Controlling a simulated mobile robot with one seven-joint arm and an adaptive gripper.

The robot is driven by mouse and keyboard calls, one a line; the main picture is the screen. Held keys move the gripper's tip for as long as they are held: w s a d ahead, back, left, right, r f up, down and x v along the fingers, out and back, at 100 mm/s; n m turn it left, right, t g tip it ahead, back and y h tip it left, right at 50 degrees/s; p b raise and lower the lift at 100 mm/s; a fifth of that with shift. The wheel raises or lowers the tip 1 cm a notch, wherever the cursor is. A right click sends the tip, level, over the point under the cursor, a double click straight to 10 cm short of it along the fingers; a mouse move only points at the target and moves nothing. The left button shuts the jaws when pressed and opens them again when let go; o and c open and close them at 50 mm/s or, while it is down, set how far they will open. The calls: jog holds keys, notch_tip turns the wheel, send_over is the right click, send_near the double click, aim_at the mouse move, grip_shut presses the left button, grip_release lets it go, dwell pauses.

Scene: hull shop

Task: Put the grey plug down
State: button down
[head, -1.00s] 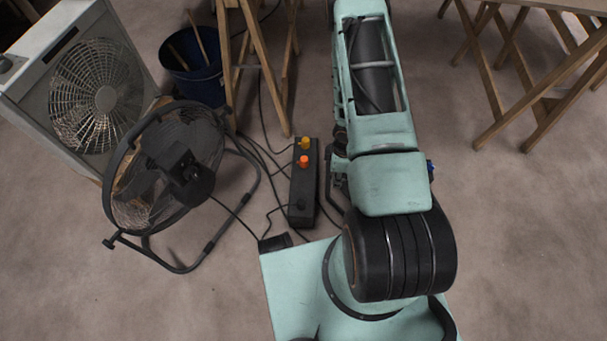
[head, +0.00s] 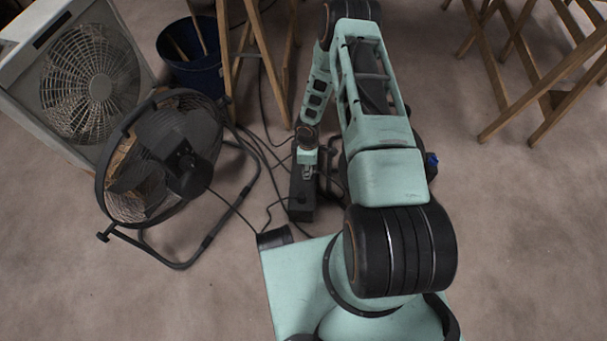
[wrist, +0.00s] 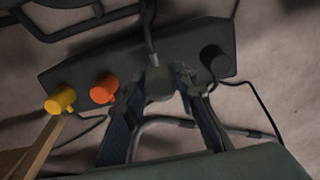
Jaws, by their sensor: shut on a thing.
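My gripper (wrist: 161,88) is shut on the grey plug (wrist: 157,84), a rounded dark grey body with a cord running up from it. The plug is over the middle of the black power strip (wrist: 75,68), between an orange plug (wrist: 104,88) and a black plug (wrist: 213,60). I cannot tell whether it touches the strip. In the head view my gripper (head: 308,173) is above the strip (head: 301,213) and hides the coloured plugs. The grey plug cannot be made out there.
A yellow plug (wrist: 60,100) sits at the strip's left end in the wrist view. A round floor fan (head: 165,155), a box fan (head: 90,80) and a blue bucket (head: 192,60) stand left. Wooden trestles (head: 530,75) stand right. Cords lie around the strip.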

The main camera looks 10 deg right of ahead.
jog(key=shift+w+a+f+b, duration=0.15)
jog(key=shift+w+a+f, duration=0.1)
jog(key=shift+f, duration=0.2)
jog(key=shift+w+a+f+b, duration=0.15)
jog(key=shift+w+a+f, duration=0.1)
jog(key=shift+f, duration=0.15)
jog(key=shift+w+f+b, duration=0.1)
jog(key=shift+f+b, duration=0.45)
jog(key=shift+f, duration=1.05)
jog(key=shift+f+b, duration=0.3)
jog(key=c, duration=1.6)
grip_release()
notch_tip(320, 180, up, 13)
jog(key=p, duration=0.4)
jog(key=shift+f+p, duration=0.15)
jog(key=shift+p, duration=0.25)
